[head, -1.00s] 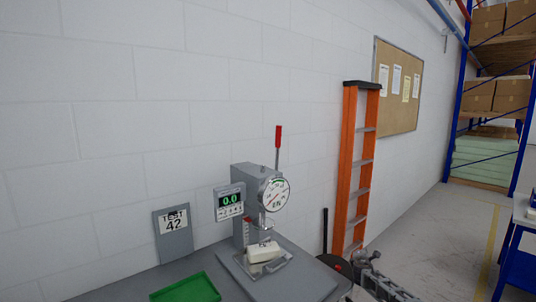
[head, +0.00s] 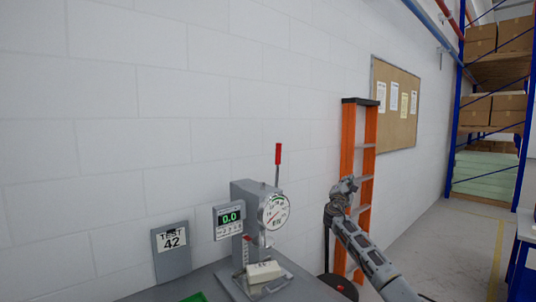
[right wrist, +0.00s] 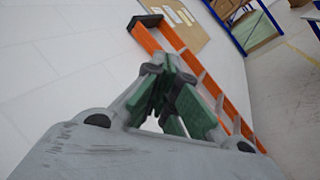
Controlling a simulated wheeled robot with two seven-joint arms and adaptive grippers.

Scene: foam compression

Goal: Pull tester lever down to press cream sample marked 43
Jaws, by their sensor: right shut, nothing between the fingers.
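The grey tester (head: 247,212) stands on the bench against the wall, with a round dial (head: 274,212) on its front. Its lever (head: 278,168) has a red grip and points straight up. A cream sample block (head: 263,272) lies on the tester's base below the press; its marking is too small to read. My right gripper (head: 345,186) is shut and empty, raised to the right of the tester and clear of the lever. In the right wrist view its green-padded fingers (right wrist: 172,95) are together. My left gripper is not in view.
A display (head: 230,219) reading 0.0 is beside the tester. A "TEST 42" sign (head: 172,250) stands to its left. A green tray (head: 194,297) shows at the bottom edge. An orange ladder (head: 349,140) leans on the wall behind my right gripper.

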